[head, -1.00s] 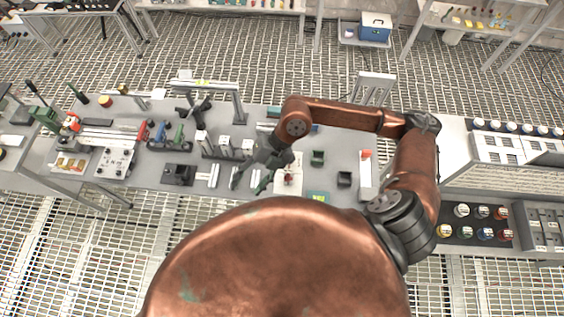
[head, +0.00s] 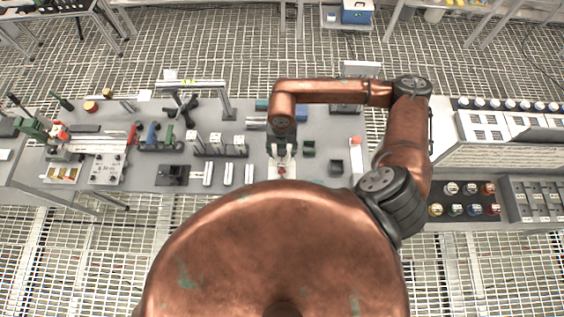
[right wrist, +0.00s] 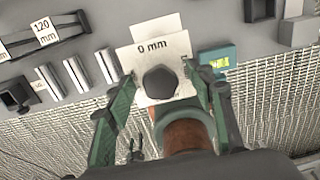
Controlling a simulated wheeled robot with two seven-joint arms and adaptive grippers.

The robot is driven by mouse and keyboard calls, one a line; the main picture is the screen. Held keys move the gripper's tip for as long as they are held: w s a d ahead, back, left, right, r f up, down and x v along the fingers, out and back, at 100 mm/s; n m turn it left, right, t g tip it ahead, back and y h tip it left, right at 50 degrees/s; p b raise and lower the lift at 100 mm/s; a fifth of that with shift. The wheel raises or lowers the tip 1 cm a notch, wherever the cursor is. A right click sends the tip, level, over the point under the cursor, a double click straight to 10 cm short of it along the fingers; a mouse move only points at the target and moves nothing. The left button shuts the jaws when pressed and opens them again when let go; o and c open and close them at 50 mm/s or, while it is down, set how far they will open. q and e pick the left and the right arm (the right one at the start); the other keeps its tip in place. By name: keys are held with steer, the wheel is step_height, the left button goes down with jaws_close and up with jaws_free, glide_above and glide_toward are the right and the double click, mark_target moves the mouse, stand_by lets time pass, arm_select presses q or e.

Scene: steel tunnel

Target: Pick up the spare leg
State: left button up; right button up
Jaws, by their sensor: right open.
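My right gripper (head: 281,158) is open and points down over a white card (right wrist: 133,62) marked "0 mm", in the front middle of the grey bench. In the right wrist view, its two green fingers (right wrist: 159,79) stand either side of a dark hexagonal piece (right wrist: 160,82) over the card. I cannot tell whether this piece is the spare leg, or whether the fingers touch it. A small red part (head: 282,170) shows at the card in the head view. Three pale bars (head: 228,174) lie left of the card. My left gripper is out of view.
Upright labelled stands (head: 216,144) are behind the bars. Dark green and black holders (head: 336,167) sit to the right. A metal frame (head: 196,86) rises at the back.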

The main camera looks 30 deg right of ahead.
steer(key=shift+f, duration=0.25)
steer(key=shift+c, duration=0.5)
jaws_close()
stand_by(0.4)
